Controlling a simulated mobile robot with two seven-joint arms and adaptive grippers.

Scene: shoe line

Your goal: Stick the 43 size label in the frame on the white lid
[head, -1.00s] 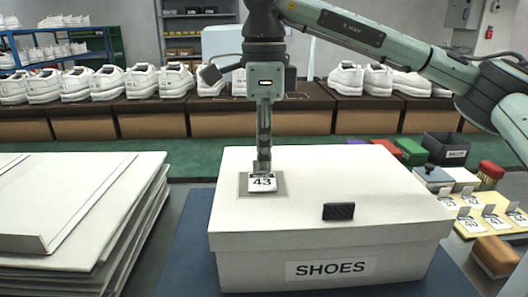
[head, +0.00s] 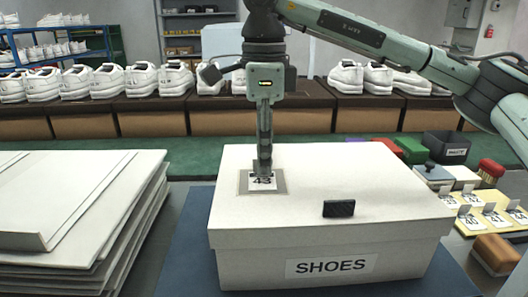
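The white shoe box with its lid (head: 375,176) stands on the blue mat, with a SHOES label on its front. A grey square frame (head: 280,188) is on the lid's left part. The 43 size label (head: 258,187) lies within this frame, its number partly covered by the fingertips. My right gripper (head: 265,168) points straight down over the frame, fingers close together at the label. Whether they still pinch the label cannot be told. My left gripper is not in view.
A small black block (head: 338,208) sits on the lid, right of the frame. Flat white cardboard (head: 70,205) is stacked at left. Other size labels (head: 472,223) stand on a tan holder at right, near a brown block (head: 496,254). White shoes line the back.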

